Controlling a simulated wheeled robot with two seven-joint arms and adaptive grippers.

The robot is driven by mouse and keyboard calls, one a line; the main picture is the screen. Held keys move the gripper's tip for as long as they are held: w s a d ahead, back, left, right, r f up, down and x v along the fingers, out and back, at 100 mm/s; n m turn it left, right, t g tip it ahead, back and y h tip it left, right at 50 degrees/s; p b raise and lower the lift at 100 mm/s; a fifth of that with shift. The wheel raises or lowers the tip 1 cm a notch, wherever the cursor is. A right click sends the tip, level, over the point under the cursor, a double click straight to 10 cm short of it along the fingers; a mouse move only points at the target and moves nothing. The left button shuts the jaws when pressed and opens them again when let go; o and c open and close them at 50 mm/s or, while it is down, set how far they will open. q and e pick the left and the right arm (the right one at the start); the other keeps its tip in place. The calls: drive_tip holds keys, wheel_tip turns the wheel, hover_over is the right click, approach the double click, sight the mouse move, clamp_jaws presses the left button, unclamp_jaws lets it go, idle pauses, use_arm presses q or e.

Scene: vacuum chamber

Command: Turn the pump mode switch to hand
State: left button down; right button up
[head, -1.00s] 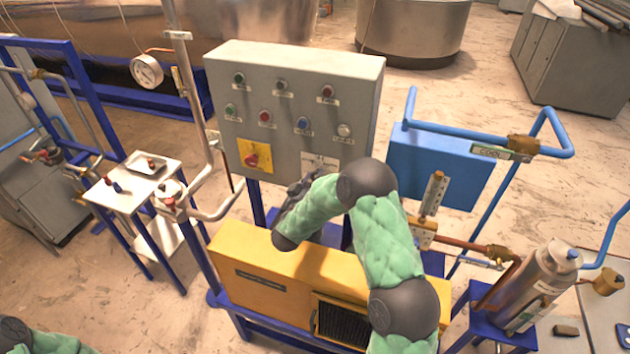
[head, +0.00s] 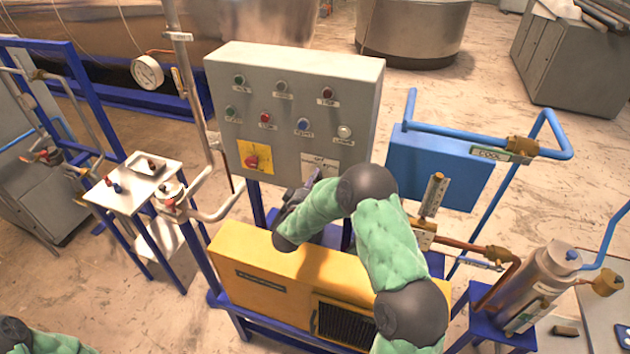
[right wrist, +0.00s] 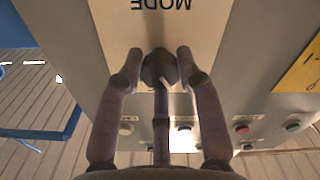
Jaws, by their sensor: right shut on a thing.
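The pump mode switch is a dark round knob (right wrist: 158,68) with a pale pointer mark, on a cream plate (right wrist: 215,20) that reads MODE upside down in the right wrist view. In the head view the plate (head: 318,160) shows at the lower right of the grey panel, and my gripper and arm hide the knob. My right gripper (right wrist: 160,66) has its two fingertips on either side of the knob and is shut on it. It also shows in the head view (head: 314,182). Only part of my left arm shows at the lower left; its gripper is out of view.
The grey control panel (head: 290,80) carries several buttons and lamps. A red rotary switch on a yellow plate (head: 266,148) sits left of the mode plate. A yellow box (head: 255,275) stands below, and a blue panel (head: 435,165) stands to the right.

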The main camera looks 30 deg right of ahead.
drive_tip(key=shift+s+f+n, duration=0.1)
drive_tip(key=shift+f+n, duration=0.25)
drive_tip(key=shift+n, duration=0.85)
drive_tip(key=o, duration=1.1)
drive_tip(key=shift+r+p, duration=0.1)
drive_tip(key=shift+p, duration=0.2)
drive_tip(key=shift+r, duration=0.1)
drive_tip(key=shift+s+a, duration=0.15)
drive_tip(key=shift+a, duration=0.15)
drive_tip(key=v, duration=1.1)
drive_tip(key=shift+s+a, duration=0.1)
drive_tip(key=shift+s, duration=0.05)
